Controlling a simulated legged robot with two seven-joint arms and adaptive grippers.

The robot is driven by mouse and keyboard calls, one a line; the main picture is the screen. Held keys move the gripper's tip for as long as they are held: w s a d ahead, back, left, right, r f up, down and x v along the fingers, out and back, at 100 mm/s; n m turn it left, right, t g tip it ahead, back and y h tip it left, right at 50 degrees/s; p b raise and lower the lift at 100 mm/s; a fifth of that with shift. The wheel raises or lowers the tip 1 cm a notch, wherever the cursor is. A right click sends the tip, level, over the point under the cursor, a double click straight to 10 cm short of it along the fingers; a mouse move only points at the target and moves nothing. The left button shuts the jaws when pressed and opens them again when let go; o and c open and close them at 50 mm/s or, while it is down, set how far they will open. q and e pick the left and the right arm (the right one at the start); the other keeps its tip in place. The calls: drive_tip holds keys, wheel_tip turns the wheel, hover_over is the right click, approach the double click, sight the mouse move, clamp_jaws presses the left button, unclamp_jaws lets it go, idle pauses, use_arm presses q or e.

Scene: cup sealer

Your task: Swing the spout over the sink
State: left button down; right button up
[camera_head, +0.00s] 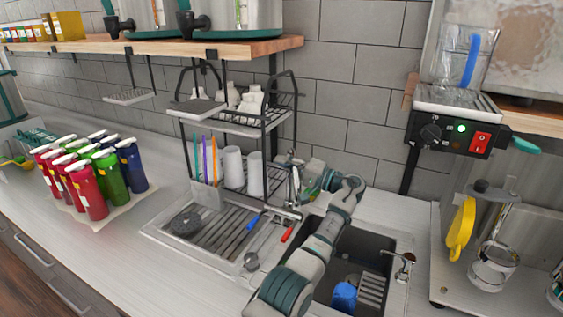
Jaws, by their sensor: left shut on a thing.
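The sink (408,243) has a dark basin at the right and a ribbed drainboard at the left. My arm crosses over the basin from the bottom edge and bends left at the wrist. My left gripper (296,172) is behind the sink's back edge, beside the dish rack. It is shut on a slim metal piece that looks like the spout (294,187), by the drainboard's back right corner. The gripper hides much of it, and its exact direction is unclear. A small chrome tap (404,265) stands at the basin's right rim. My right gripper is not in view.
A two-tier black dish rack (264,125) with white cups stands left of the gripper. A blue item (344,296) lies in the basin. Utensils lie on the drainboard (195,247). A sealer machine (448,133) stands at the right. Colored bottles (92,195) fill the left counter.

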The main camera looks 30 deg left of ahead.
use_arm(q)
drive_tip(key=shift+w+d+f, duration=0.1)
drive_tip(key=shift+f, duration=0.45)
drive_tip(key=c, duration=1)
unclamp_jaws()
drive_tip(key=shift+d+r, duration=0.1)
drive_tip(key=shift+w+r, duration=0.1)
drive_tip(key=shift+r, duration=0.05)
drive_tip(key=shift+r, duration=0.15)
